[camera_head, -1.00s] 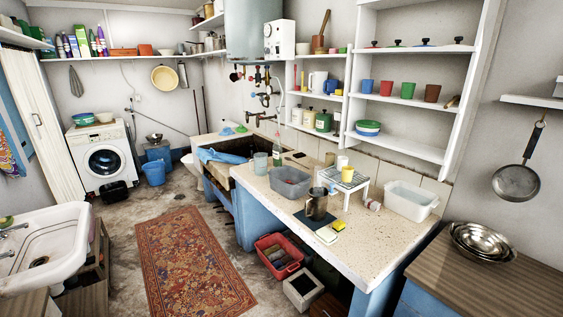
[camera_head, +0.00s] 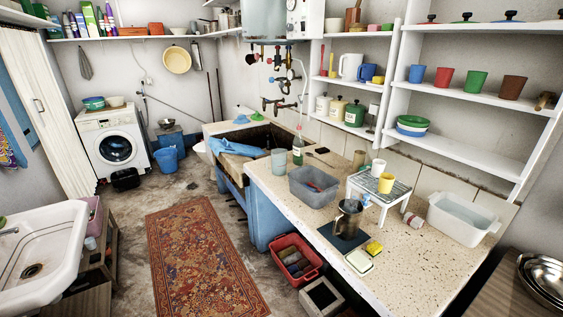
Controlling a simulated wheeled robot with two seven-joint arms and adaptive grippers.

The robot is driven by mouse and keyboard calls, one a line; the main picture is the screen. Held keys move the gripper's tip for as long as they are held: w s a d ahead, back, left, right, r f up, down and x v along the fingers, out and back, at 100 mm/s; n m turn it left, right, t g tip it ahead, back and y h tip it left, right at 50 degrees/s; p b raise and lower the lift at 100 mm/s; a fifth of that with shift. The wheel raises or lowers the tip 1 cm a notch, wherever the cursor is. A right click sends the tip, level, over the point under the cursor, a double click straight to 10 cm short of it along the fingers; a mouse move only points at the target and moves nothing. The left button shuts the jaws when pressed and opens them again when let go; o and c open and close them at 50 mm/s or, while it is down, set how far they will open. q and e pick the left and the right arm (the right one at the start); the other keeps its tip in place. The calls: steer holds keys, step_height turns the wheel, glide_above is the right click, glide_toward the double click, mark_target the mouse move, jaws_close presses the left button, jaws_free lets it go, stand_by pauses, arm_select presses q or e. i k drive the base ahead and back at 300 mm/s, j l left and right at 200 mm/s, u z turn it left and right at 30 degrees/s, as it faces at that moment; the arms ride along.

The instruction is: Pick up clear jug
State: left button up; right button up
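A small see-through, bluish-grey vessel (camera_head: 278,163), which looks like the clear jug, stands at the far end of the speckled counter (camera_head: 385,262). A shiny dark metal jug (camera_head: 348,218) stands nearer, on a dark mat. Neither of my grippers is in view.
A grey tub (camera_head: 313,187), a small white stand (camera_head: 368,197) with cups and a clear plastic tub (camera_head: 462,218) occupy the counter. A red crate (camera_head: 297,260) sits on the floor below. The rug (camera_head: 205,262) lies on open floor.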

mark_target(278, 156)
steer(key=i+j+z, duration=0.2)
steer(key=i+z, duration=0.15)
steer(key=i+j+z, duration=0.55)
steer(key=j+z, duration=0.15)
